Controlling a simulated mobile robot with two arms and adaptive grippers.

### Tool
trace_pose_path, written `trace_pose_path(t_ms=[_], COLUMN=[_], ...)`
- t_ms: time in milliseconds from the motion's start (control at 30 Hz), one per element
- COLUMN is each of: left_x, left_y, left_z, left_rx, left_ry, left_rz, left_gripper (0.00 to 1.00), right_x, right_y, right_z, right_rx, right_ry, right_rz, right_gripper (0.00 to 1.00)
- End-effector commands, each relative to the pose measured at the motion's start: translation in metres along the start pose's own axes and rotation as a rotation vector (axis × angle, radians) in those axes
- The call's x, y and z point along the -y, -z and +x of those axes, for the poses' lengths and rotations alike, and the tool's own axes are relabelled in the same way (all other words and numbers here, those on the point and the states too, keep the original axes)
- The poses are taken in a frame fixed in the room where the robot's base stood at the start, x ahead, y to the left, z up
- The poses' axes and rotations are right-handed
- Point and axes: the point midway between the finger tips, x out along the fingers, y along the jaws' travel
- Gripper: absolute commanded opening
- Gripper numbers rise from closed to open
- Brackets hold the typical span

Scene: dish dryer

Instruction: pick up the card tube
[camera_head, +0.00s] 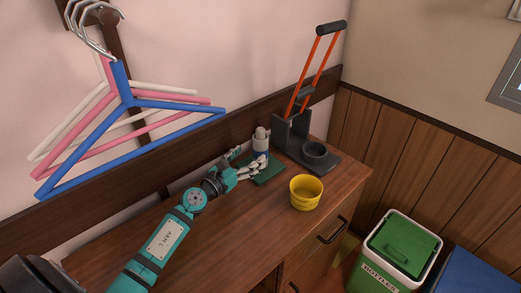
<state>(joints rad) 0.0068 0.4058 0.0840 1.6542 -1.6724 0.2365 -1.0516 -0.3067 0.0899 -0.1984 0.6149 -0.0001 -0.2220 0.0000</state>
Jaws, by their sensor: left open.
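One finger overlaps the tube's lower part in the picture. I cannot tell whether they touch. My right gripper is not in view.
A dark press (291,135) with a red-sided lever stands right behind the tube. A yellow tub (306,192) sits near the cabinet's front edge. Coat hangers (125,100) hang on the wall at left. A green-lidded bottle bin (405,245) stands on the floor at right.

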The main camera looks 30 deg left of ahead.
Motion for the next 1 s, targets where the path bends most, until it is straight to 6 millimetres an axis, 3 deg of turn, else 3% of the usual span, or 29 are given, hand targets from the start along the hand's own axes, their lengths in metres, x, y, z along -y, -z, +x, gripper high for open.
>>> trace_pose_path(t_ms=[200, 500, 767, 1000], left_x=[0.002, 0.008, 0.007, 0.007], left_y=[-0.001, 0.0, 0.0, 0.0], left_z=[0.015, 0.056, 0.059, 0.059], left_rx=[0.001, 0.001, 0.0, 0.0], left_ry=[0.0, 0.0, 0.001, 0.0], left_rz=[-0.003, -0.002, 0.0, -0.001], left_gripper=[0.74, 0.74, 0.74, 0.47], right_x=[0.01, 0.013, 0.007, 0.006], right_y=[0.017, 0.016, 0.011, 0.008], right_z=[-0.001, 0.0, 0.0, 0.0], right_rx=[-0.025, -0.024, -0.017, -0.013], right_ry=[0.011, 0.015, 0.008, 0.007], right_rz=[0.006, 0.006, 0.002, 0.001], right_gripper=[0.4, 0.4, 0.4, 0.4])
